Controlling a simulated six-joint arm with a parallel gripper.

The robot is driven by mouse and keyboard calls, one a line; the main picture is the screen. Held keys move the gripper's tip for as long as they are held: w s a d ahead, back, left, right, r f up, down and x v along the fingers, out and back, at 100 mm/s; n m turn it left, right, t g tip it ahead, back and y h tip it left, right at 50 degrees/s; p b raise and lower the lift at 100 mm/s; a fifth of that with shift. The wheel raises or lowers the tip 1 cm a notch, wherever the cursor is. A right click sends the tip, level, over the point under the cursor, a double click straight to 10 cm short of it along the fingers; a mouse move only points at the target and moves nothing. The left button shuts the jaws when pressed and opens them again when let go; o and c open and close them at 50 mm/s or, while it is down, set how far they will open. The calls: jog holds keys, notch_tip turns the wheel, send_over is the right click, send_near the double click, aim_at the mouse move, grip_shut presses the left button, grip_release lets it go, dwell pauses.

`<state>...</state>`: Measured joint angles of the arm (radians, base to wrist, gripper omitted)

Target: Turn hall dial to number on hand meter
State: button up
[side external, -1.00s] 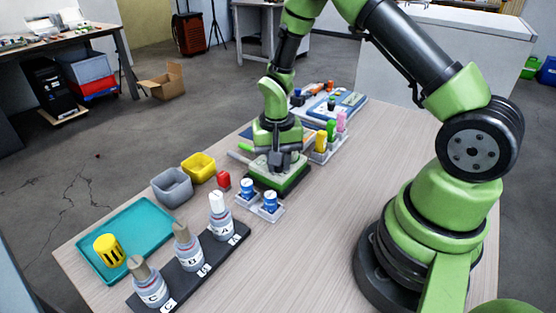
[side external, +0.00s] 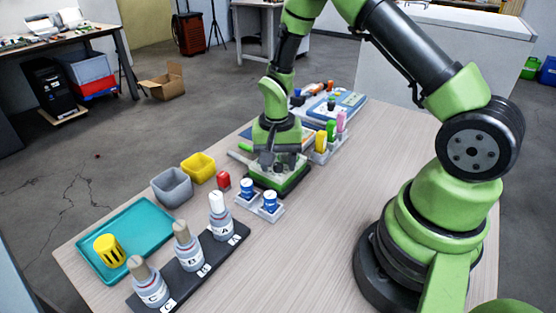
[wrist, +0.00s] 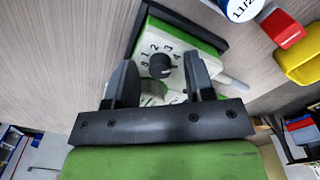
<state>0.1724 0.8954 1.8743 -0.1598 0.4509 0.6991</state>
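The panel belongs to a green-edged box, the dial box (side external: 290,182), lying on the table. My gripper (wrist: 161,60) points down over this box, with its two dark fingers apart on either side of the knob. I cannot tell whether they touch it. The knob's pointer is too small to read. In the side view my gripper (side external: 274,165) hides much of the box. No hand meter with a readable number can be made out.
Coloured markers (side external: 331,131) stand behind. A black rack (side external: 192,273) holds bottles A, B, C beside a teal tray (side external: 140,222). The table's right part is clear.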

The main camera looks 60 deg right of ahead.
notch_tip(320, 180, up, 10)
dwell(0.7)
jog(key=shift+w+a, duration=0.1)
notch_tip(320, 180, up, 12)
jog(key=n+t, duration=0.3)
jog(key=t, duration=0.1)
send_over(277, 165)
jog(key=s+a, duration=0.4)
jog(key=s, duration=0.2)
jog(key=s+a+r+n+t+y, duration=0.1)
jog(key=s+a+r+n, duration=0.1)
jog(key=s, duration=0.3)
jog(key=s+a+r+n+t+y, duration=0.1)
jog(key=s+a+r+t, duration=0.1)
jog(key=s, duration=0.3)
jog(key=shift+r+n, duration=0.25)
jog(key=shift+n, duration=0.15)
